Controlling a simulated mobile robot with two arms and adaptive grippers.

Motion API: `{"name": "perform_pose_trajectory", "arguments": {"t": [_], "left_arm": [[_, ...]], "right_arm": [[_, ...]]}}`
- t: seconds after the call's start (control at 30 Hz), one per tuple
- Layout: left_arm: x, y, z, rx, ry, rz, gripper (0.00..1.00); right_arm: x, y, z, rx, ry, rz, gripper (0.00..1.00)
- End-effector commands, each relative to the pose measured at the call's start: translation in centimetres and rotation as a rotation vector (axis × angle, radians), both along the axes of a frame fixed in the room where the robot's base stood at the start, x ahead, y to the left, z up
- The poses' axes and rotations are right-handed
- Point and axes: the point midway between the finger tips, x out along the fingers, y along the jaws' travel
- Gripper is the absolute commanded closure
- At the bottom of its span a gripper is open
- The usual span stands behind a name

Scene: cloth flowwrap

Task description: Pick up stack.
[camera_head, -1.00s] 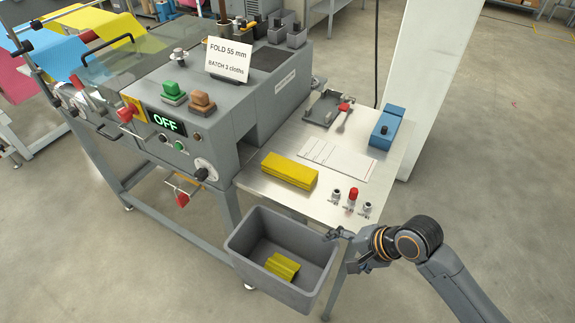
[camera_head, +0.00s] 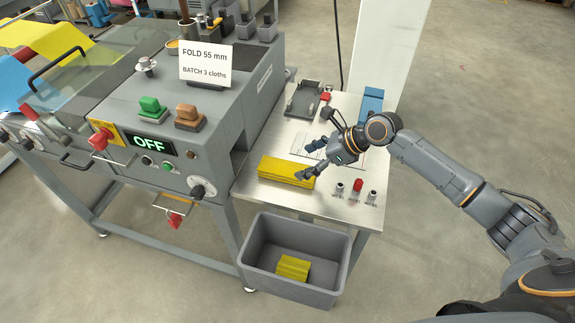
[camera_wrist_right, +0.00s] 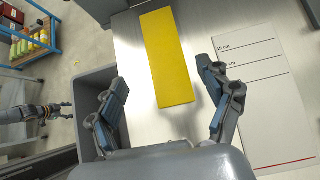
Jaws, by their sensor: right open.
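The yellow folded cloth stack (camera_head: 287,171) lies flat on the metal side table. It also shows in the right wrist view (camera_wrist_right: 165,55) as a long yellow block. My right gripper (camera_head: 309,160) is open and empty at the right end of the stack. In the wrist view its fingers (camera_wrist_right: 164,84) stand apart to either side of the stack's near end, with gaps on both sides. Part of what looks like my left arm and gripper (camera_wrist_right: 50,111) shows small at the left of the wrist view; its jaws are too small to judge.
A grey bin (camera_head: 256,272) holding a yellow folded cloth (camera_head: 293,268) stands below the table's front edge. A ruled white sheet (camera_wrist_right: 262,90) lies right of the stack. Small fittings, one red-topped (camera_head: 358,186), stand near the front. The grey machine (camera_head: 215,150) borders the left.

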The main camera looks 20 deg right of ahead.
Motion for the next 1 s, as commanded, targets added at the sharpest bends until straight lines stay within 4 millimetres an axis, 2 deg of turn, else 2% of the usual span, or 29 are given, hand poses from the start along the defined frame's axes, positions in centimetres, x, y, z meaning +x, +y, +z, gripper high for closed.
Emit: {"name": "perform_pose_trajectory", "arguments": {"t": [0.13,0.33,0.47,0.7,0.93,0.97,1.0], "left_arm": [[-0.6,-0.6,0.3,-0.006,0.009,-0.003,0.41],[0.7,1.6,0.6,0.019,-0.006,-0.003,0.41],[1.4,2.2,1.2,0.027,-0.017,0.000,0.41],[1.4,1.6,1.5,0.020,-0.018,0.003,0.41],[1.1,0.6,1.4,0.007,-0.014,0.003,0.41],[1.0,0.5,1.4,0.006,-0.014,0.003,0.41],[0.9,0.5,1.4,0.006,-0.013,0.002,0.41]], "right_arm": [[0.9,1.3,-1.3,0.003,-0.001,0.001,0.21],[1.4,1.8,-2.4,0.000,0.000,0.001,0.21],[2.3,2.4,-3.7,0.000,0.001,0.001,0.21],[3.4,3.7,-5.8,0.000,-0.002,0.001,0.21],[3.5,3.8,-6.1,-0.001,-0.001,0.001,0.21],[3.5,3.8,-6.1,-0.001,-0.001,0.001,0.23],[3.5,3.8,-6.1,-0.001,-0.001,0.001,0.31]]}}
